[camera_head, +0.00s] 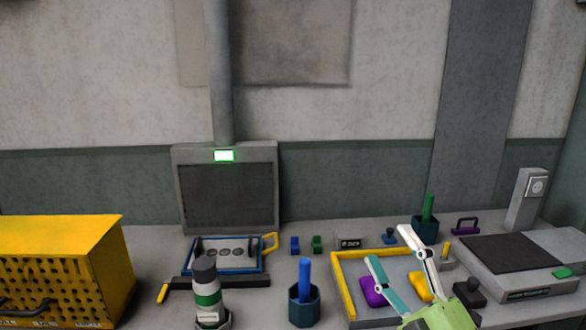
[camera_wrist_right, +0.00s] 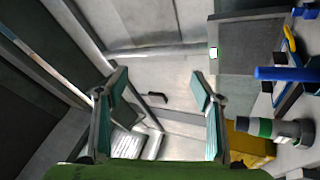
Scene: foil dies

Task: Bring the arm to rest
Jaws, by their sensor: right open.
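My right gripper (camera_head: 387,246) is in the lower right of the head view, above the yellow-edged tray (camera_head: 341,285). Its two long fingers, one teal and one pale, are spread apart with nothing between them. In the right wrist view the open gripper (camera_wrist_right: 160,83) also shows empty, with the tilted room and bench beyond it. My left gripper is in neither view.
A purple piece (camera_head: 373,291) and a yellow piece (camera_head: 419,287) lie in the tray. A blue rod (camera_head: 304,275) stands in a holder left of it. A bottle (camera_head: 207,288) and a yellow perforated box (camera_head: 65,265) stand further left. A grey device (camera_head: 525,275) is at right.

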